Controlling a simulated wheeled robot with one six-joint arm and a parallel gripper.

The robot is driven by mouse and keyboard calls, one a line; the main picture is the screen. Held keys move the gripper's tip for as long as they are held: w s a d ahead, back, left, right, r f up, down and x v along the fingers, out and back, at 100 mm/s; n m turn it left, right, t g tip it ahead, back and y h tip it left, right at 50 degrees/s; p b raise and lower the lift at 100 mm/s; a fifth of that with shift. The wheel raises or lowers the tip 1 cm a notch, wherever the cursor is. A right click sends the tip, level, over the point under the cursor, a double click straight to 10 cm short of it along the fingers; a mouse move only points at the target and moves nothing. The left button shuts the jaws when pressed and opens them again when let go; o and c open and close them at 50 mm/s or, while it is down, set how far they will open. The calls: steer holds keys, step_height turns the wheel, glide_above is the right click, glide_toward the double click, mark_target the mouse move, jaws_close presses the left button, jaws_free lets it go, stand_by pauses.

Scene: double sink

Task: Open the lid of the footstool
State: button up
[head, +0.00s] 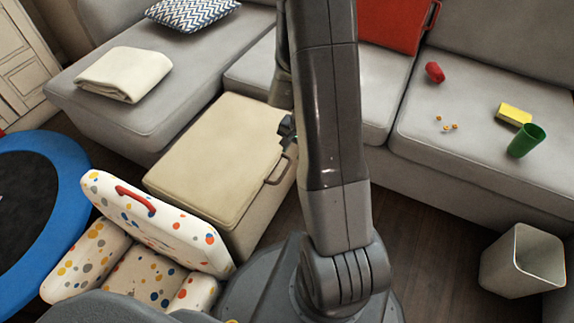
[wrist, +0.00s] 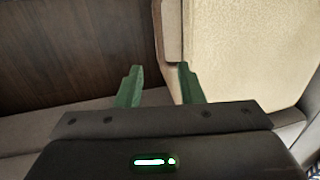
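The footstool (head: 215,160) is a beige padded box with its lid lying flat and shut. My gripper (head: 287,130) is at that right edge, just beyond the handle in the head view, partly hidden by my arm. In the wrist view, my gripper (wrist: 158,85) has its two green fingers apart with nothing between the tips. The footstool's pale lid (wrist: 235,50) fills the upper right there, with its edge and what looks like the handle (wrist: 158,35) ahead of the fingers. I cannot tell whether they touch.
A patterned child's chair (head: 150,230) stands against the footstool's near side. A grey sofa (head: 130,110) lies behind, with a folded blanket (head: 124,74) on it. A blue-rimmed trampoline (head: 70,160) is at left and a bin (head: 522,262) at right. Wooden floor (head: 430,235) is clear right of my arm.

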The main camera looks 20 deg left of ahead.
mark_target(288, 167)
steer(key=f+b, duration=0.1)
steer(key=f, duration=0.1)
steer(key=a+f+b, duration=0.1)
steer(key=f, duration=0.2)
steer(key=f+b, duration=0.1)
steer(key=f, duration=0.2)
steer(key=shift+a+f, duration=0.2)
steer(key=shift+a, duration=0.15)
jaws_close()
